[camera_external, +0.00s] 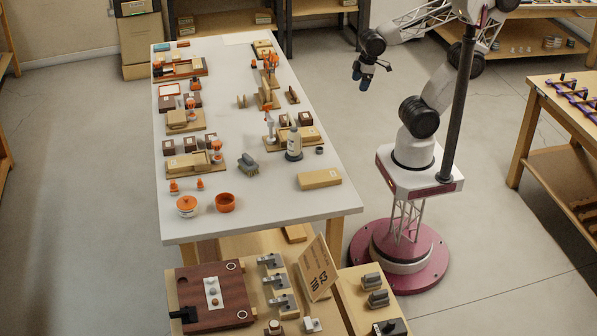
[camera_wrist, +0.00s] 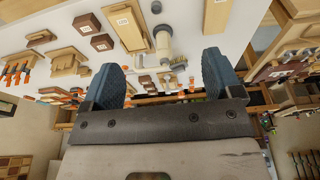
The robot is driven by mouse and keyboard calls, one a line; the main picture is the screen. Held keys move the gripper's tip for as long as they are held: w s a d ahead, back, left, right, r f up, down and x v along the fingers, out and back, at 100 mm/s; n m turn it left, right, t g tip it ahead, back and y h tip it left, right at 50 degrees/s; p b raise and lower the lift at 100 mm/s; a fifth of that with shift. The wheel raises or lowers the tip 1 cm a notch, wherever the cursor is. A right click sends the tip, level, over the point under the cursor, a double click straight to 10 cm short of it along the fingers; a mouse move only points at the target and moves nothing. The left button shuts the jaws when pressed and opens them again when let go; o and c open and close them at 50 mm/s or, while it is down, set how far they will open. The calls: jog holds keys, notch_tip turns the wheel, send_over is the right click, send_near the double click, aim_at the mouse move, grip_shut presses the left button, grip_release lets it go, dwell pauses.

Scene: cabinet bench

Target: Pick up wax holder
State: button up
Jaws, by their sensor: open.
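I cannot tell for certain which item is the wax holder. Candidates in the external view are an orange bowl (camera_external: 225,202) and an orange-and-white lidded pot (camera_external: 187,206) at the near left of the white bench (camera_external: 265,217). A pale bottle (camera_external: 294,146) and a small dark cup (camera_external: 319,150) stand near the bench's right edge. My gripper (camera_external: 361,80) hangs in the air right of the bench, away from all of these. In the wrist view my gripper (camera_wrist: 160,78) has two blue fingers spread wide with nothing held between them; the bottle (camera_wrist: 163,48) shows beyond them.
A brush (camera_external: 248,164) and a wooden block (camera_external: 319,179) lie on the near half of the bench. Wooden trays with parts line both sides. The bench's middle strip is mostly clear. A lower table (camera_external: 280,325) with a sign (camera_external: 318,268) stands in front.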

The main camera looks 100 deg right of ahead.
jog(key=shift+o, duration=1.4)
jog(key=shift+a, duration=0.1)
jog(key=w+a+f+m+g+y, duration=0.25)
jog(key=w+a+f, duration=0.2)
jog(key=a, duration=0.65)
jog(key=w+a+f+m+g+y, duration=0.15)
jog(key=w+a+f+y, duration=0.3)
jog(key=a, duration=0.65)
jog(key=w+a+f+m+g+y, duration=0.1)
jog(key=w+a+f+m+y, duration=0.3)
jog(key=a, duration=0.8)
jog(key=a+f+m+t+y, duration=0.2)
jog(key=a+f+m, duration=0.7)
jog(key=a+f, duration=1.4)
jog(key=shift+w+a+f+m+y, duration=0.35)
jog(key=shift+w+f+m, duration=0.1)
jog(key=shift+f, duration=0.45)
